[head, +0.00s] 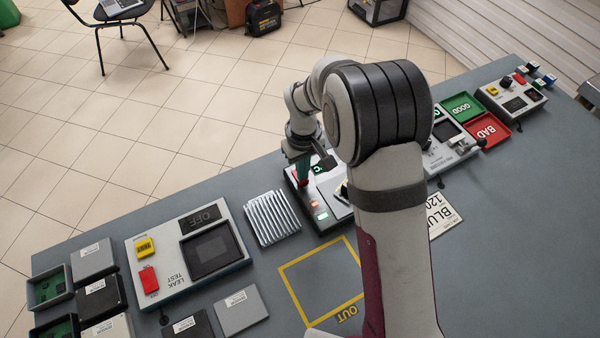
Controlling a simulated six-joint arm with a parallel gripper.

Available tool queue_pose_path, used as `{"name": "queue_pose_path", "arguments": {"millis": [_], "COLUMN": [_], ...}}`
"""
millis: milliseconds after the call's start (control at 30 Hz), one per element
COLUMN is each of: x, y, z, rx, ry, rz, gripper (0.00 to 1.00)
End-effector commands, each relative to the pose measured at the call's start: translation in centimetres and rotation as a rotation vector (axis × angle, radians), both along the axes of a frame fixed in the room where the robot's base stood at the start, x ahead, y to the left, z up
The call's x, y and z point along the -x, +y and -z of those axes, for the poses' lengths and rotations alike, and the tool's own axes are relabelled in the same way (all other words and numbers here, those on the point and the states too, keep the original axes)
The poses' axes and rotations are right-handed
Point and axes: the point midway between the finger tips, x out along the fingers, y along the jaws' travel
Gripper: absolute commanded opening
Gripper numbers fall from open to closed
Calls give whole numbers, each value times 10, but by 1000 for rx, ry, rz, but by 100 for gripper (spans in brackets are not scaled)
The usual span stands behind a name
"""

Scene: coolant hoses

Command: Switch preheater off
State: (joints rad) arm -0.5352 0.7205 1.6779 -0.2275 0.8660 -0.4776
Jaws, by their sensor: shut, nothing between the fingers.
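A light grey device (331,218) with a dark base, probably the preheater, stands at the table's far edge, partly hidden behind my arm. A small red light glows on its front panel, with a small greenish spot beside it. A red part (302,172) stands up at its left rear. My gripper (304,163) is over this device, at or just above the red part. Its fingers are small and dark here and look shut, with nothing seen in them. I cannot tell whether they touch the red part.
A finned metal block (272,218) stands close left of the device. Further left is a leak test box (188,285) with yellow and red buttons. Right of my arm are green (462,107) and red (487,130) trays and a control box (511,96). A yellow-outlined square (322,282) is empty.

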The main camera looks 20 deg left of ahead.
Motion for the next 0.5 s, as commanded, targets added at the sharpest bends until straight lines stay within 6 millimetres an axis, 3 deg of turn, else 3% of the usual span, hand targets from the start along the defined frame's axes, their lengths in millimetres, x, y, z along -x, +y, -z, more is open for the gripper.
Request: {"name": "queue_pose_path", "arguments": {"millis": [500], "x": [0], "y": [0], "z": [5], "rx": [-1], "ry": [-1], "rz": [0], "gripper": [0]}}
